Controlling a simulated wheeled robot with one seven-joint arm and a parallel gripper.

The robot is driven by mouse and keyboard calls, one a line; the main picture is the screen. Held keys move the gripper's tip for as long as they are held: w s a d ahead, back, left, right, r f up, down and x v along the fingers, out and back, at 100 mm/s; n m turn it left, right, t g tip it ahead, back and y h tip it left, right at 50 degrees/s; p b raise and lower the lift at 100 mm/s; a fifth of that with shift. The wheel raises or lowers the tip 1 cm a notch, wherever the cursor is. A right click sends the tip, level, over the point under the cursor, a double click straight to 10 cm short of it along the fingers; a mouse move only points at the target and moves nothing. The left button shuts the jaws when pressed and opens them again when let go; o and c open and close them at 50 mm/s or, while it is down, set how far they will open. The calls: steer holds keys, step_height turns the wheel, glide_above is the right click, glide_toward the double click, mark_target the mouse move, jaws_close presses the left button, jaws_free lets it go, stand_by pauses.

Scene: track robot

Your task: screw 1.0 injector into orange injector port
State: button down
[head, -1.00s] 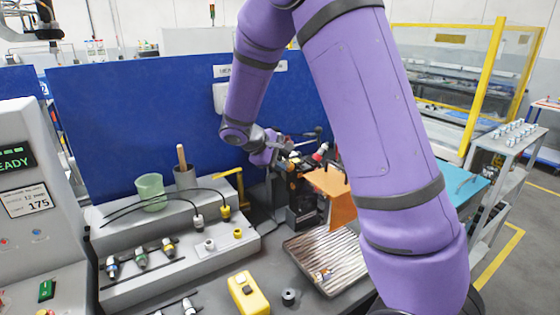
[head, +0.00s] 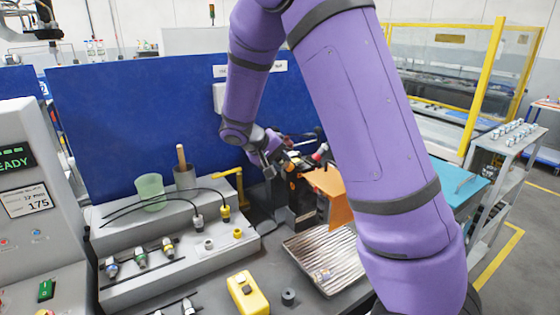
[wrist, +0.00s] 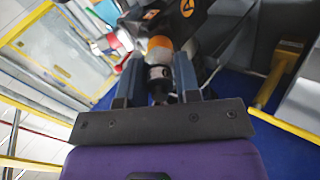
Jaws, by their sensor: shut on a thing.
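My gripper (wrist: 158,72) is shut on the injector (wrist: 159,80), a dark cylinder with a pale marked band between the two fingers. An orange collar (wrist: 160,46), which looks like the orange injector port, lies in line just beyond the injector's far end. I cannot tell whether they only touch or are engaged. In the head view my gripper (head: 272,162) is at the dark machine (head: 303,195) at the back of the bench. The injector and port are too small or hidden there to make out.
An orange panel (head: 332,195) juts from the machine's right side. A ribbed metal tray (head: 322,262) lies in front. Left is a grey stepped rack (head: 205,262) with several connectors, a green cup (head: 150,190) and a yellow box (head: 247,295). A blue partition (head: 120,120) stands behind.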

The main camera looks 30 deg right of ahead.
steer(key=m, duration=0.3)
steer(key=shift+m, duration=0.3)
steer(key=shift+d, duration=0.1)
steer(key=shift+m, duration=1)
steer(key=c, duration=0.7)
jaws_free()
steer(key=v, duration=1.1)
steer(key=s+a+r+n+t+y, duration=0.1)
steer(key=s+r+n+y, duration=0.3)
steer(key=s, duration=1.1)
steer(key=s+a+r+n+t+y, duration=0.1)
steer(key=s+r+n+t+y, duration=0.3)
steer(key=s, duration=1.1)
steer(key=shift+s+a+r+y, duration=0.2)
steer(key=shift+s+r+y, duration=0.1)
steer(key=shift+r+y, duration=0.3)
